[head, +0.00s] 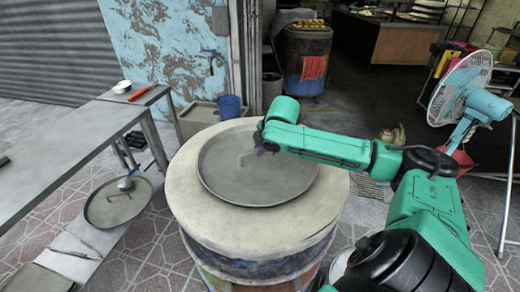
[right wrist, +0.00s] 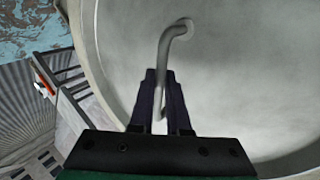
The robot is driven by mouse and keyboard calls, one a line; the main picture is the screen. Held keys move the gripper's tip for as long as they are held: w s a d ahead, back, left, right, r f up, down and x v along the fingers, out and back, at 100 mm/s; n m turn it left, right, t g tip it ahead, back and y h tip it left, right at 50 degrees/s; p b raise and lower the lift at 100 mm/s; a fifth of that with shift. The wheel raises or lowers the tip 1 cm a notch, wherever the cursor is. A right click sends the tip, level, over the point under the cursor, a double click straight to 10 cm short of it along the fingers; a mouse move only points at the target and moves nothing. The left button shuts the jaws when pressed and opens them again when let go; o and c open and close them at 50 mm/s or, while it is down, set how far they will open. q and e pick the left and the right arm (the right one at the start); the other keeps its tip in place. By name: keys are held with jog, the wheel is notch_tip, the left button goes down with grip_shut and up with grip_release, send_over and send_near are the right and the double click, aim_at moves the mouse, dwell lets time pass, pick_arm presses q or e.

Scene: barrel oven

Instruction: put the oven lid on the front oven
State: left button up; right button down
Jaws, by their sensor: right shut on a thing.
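The front oven (head: 190,205) is a round barrel with a pale, wide top, in the middle of the head view. The oven lid (head: 265,185), a round grey metal disc with a raised rim, is over the oven's top and covers its opening. I cannot tell whether it rests fully flat. Its bent bar handle (right wrist: 180,32) runs between the fingers in the right wrist view. My right gripper (head: 261,147) is at the lid's handle, and it also shows in the right wrist view (right wrist: 159,76), shut on the handle. My left gripper is not in view.
A grey table (head: 60,145) stands at the left, with another round lid (head: 118,203) on a low shelf beside it. A blue bucket (head: 229,106) is behind the oven. A second barrel (head: 306,62) stands further back. A fan (head: 462,90) is at the right.

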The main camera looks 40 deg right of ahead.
jog(key=c, duration=0.9)
grip_release()
jog(key=shift+s+r, duration=0.1)
jog(key=shift+r, duration=0.15)
jog(key=v, duration=1.1)
jog(key=shift+s+a+r, duration=0.15)
jog(key=shift+s+r, duration=0.05)
jog(key=shift+s, duration=0.05)
